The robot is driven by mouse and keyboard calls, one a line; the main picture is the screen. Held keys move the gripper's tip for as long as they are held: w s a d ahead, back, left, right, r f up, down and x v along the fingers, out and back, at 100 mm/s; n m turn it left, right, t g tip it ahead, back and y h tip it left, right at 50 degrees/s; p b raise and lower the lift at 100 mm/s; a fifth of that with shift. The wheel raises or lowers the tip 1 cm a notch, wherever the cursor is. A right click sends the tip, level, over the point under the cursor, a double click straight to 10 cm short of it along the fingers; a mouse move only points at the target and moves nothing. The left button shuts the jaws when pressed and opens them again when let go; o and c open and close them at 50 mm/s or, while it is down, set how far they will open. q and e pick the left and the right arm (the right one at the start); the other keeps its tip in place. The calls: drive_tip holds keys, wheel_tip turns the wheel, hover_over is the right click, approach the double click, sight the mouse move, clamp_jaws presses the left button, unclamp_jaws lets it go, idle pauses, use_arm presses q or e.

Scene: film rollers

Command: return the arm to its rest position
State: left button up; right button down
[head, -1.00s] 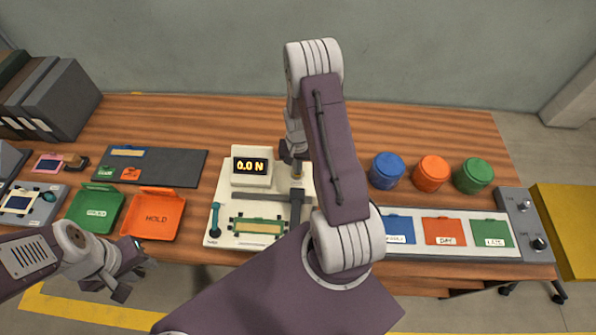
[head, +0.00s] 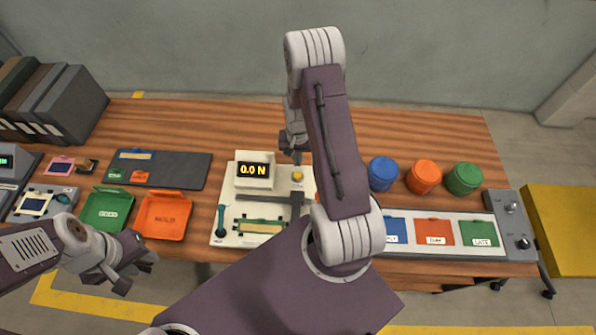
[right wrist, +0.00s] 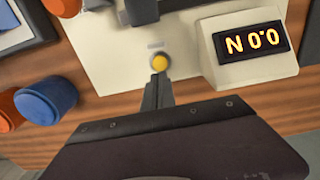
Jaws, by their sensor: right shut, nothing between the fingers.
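My right arm reaches over the middle of the table in the head view, and its gripper (head: 296,156) is above the back of the white test device (head: 226,226). In the right wrist view the right gripper's fingers (right wrist: 159,82) are together and empty, just below the yellow button (right wrist: 160,62) in the picture. The button also shows in the head view (head: 297,176). The display (head: 254,170) reads 0.0 N. My left gripper (head: 138,273) hangs at the table's front edge, below the orange tray; its fingers look apart with nothing between them.
Green (head: 88,213) and orange trays (head: 164,216) stand left of the device. Blue (head: 382,174), orange (head: 423,177) and green jars (head: 464,179) stand behind a panel of coloured plates (head: 455,256) at right. Binders (head: 75,100) stand at far left. The wood behind the jars is clear.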

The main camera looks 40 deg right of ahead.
wheel_tip(320, 180, up, 2)
drive_tip(key=shift+r+p, duration=0.1)
drive_tip(key=shift+p, duration=0.5)
